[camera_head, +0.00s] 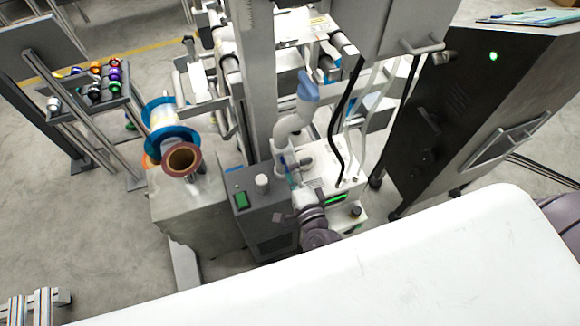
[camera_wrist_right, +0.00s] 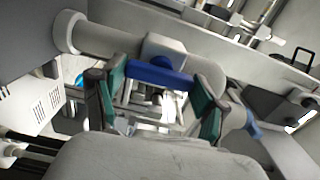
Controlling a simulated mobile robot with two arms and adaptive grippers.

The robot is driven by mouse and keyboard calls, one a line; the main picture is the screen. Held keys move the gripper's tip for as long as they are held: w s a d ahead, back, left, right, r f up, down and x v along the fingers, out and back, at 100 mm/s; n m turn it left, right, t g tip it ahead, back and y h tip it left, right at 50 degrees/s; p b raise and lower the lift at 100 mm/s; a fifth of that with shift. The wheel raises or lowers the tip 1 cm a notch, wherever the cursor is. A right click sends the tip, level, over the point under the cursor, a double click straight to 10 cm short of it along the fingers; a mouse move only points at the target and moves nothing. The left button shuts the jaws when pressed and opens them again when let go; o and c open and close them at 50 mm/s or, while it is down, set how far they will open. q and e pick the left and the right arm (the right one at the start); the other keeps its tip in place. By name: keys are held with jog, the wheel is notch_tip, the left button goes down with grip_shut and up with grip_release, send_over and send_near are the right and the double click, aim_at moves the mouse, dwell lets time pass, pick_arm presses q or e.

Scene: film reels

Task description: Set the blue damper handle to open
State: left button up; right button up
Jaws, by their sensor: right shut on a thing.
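The blue damper handle (camera_wrist_right: 160,73) shows in the right wrist view as a short blue bar by a white collar (camera_wrist_right: 165,46) on a pale duct. My right gripper (camera_wrist_right: 163,92) has its teal-padded fingers on either side of the handle, shut on it. In the head view my right gripper (camera_head: 291,172) is at the lower part of the white curved duct (camera_head: 292,126), above a grey machine. The handle is hard to make out there, with the gripper over that spot. My left gripper is not in view.
A grey box with a green button (camera_head: 241,200) stands just left of my right gripper. Dark and white hoses (camera_head: 341,120) hang close on its right. Blue-rimmed reels (camera_head: 172,130) are farther left, and a dark cabinet (camera_head: 455,110) stands at right.

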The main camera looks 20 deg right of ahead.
dwell(0.6)
jog(key=o, duration=1.2)
jog(key=shift+c, duration=0.2)
jog(key=s, duration=1.2)
jog(key=shift+d, duration=0.25)
